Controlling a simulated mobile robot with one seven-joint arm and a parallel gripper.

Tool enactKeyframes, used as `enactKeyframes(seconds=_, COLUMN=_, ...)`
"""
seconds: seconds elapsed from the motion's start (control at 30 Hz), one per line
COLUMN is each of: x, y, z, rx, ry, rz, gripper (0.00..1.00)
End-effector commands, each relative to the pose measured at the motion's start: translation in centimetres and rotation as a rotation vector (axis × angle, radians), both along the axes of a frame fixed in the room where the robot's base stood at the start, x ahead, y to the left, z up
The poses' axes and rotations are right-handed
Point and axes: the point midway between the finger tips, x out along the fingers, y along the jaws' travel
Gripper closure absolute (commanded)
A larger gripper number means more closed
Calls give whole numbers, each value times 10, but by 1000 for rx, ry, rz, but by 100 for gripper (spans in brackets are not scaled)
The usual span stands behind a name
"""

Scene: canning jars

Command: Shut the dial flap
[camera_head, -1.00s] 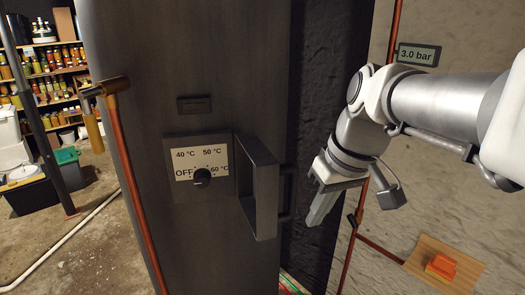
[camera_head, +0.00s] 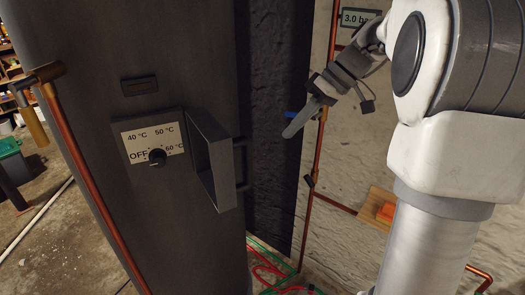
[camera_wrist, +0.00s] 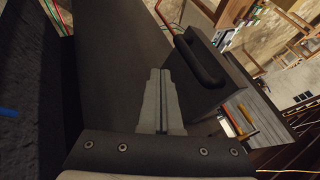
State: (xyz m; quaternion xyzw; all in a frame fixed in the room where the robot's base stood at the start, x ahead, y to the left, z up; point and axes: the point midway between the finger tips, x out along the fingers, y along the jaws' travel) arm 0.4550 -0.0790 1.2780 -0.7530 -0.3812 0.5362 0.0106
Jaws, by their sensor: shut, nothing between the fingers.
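The dial flap (camera_head: 213,160) is a dark, shallow frame standing open, swung out from the right side of the dial panel. The panel (camera_head: 155,143) on the tall dark cabinet shows OFF and 40, 50 and 60 °C, with a black knob (camera_head: 157,157) pointing toward OFF. My gripper (camera_head: 288,132) is right of the flap and apart from it in the head view, shut and empty. In the wrist view its fingers (camera_wrist: 160,100) are together in front of a dark cabinet face.
A black bar handle (camera_head: 243,165) sits just right of the flap; it likely shows in the wrist view too (camera_wrist: 200,58). A copper pipe (camera_head: 322,140) runs up the wall behind my gripper, near a 3.0 bar display (camera_head: 358,17). Hoses (camera_head: 268,270) lie on the floor.

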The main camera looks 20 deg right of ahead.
Motion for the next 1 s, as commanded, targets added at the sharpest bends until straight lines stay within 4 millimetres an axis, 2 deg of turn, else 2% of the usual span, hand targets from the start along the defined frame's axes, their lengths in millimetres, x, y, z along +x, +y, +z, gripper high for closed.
enactKeyframes(seconds=0.1, x=3, y=17, z=-22, rx=2, ry=4, rz=3, gripper=100)
enactKeyframes(seconds=0.27, x=7, y=36, z=-48, rx=0, ry=3, rz=4, gripper=100)
enactKeyframes(seconds=0.4, x=-3, y=55, z=-44, rx=-2, ry=0, rz=2, gripper=100)
enactKeyframes(seconds=0.53, x=-8, y=66, z=-45, rx=-1, ry=1, rz=1, gripper=100)
enactKeyframes(seconds=1.0, x=-10, y=69, z=-46, rx=-2, ry=0, rz=0, gripper=100)
